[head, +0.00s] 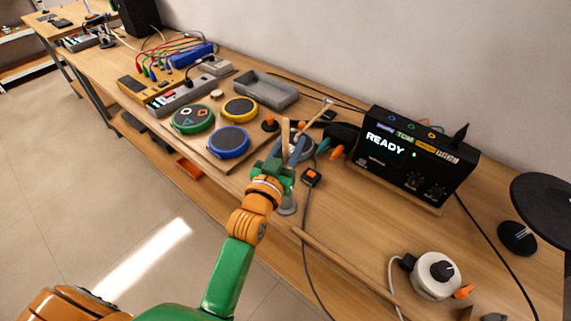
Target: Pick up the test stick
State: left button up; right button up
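My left gripper (294,150) reaches over the workbench from below, in the middle of the head view. Its green and orange wrist hides part of what lies beneath it. Two thin pale wooden sticks show at its fingers. One stick (285,134) stands nearly upright, and the other stick (316,113) slants up to the right with a small tip. I cannot tell which is the test stick, or whether the fingers grip either one. The finger gap is too small to judge. My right gripper is not in view.
Green (193,119), yellow (239,109) and blue (229,141) round pads lie on a board at left. A grey tray (266,90) sits behind. A black box (415,155) reading READY stands at right. Cables and a wooden strip (345,264) cross the front.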

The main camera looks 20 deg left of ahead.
pick_arm(q)
grip_shut()
jog(key=shift+r, duration=0.1)
notch_tip(320, 180, up, 18)
jog(key=p, duration=0.2)
jog(key=shift+p, duration=0.35)
notch_tip(320, 180, up, 14)
jog(key=p, duration=0.9)
jog(key=shift+p, duration=0.3)
